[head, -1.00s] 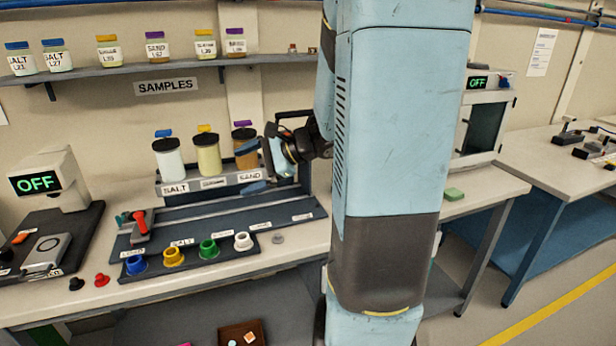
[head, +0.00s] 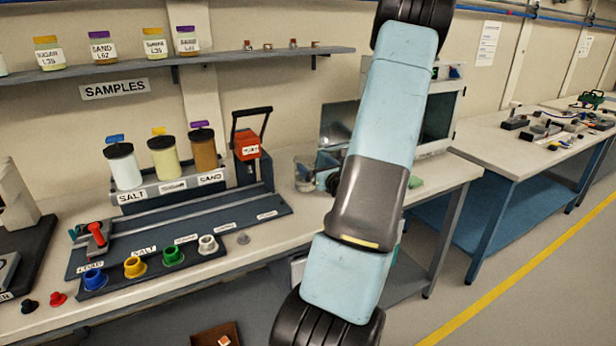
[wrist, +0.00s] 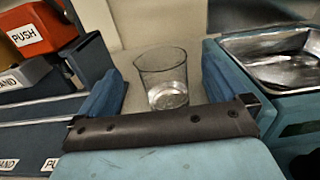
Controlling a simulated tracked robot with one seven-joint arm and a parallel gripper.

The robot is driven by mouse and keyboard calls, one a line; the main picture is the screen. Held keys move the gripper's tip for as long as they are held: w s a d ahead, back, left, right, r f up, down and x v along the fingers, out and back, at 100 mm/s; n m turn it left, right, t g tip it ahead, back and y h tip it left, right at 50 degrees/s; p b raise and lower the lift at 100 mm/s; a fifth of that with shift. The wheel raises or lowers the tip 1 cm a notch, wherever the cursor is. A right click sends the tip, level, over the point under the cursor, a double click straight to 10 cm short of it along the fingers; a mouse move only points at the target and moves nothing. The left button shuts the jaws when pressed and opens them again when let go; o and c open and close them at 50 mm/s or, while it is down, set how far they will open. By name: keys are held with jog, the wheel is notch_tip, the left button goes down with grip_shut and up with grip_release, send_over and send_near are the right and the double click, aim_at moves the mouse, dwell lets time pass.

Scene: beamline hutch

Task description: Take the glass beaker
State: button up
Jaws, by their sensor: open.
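The clear glass beaker (head: 304,176) stands upright on the bench, right of the red-topped press. In the wrist view the beaker (wrist: 164,80) stands ahead of my gripper (wrist: 160,72), between its two blue fingers. The fingers are open, with a visible gap on each side of the glass. In the head view my gripper (head: 326,170) is beside the beaker, partly hidden behind my forearm.
The red press marked PUSH (wrist: 40,27) stands close on the left. A steel basin (wrist: 272,60) in a blue housing is close on the right. Sample jars, a rail and coloured cups line the bench at left. A grey-white cabinet (head: 440,110) is behind my arm.

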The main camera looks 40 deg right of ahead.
notch_tip(320, 180, down, 7)
jog(key=shift+f, duration=0.1)
jog(key=shift+x, duration=3.85)
jog(key=shift+a, duration=0.1)
jog(key=shift+c, duration=0.3)
jog(key=c, duration=0.9)
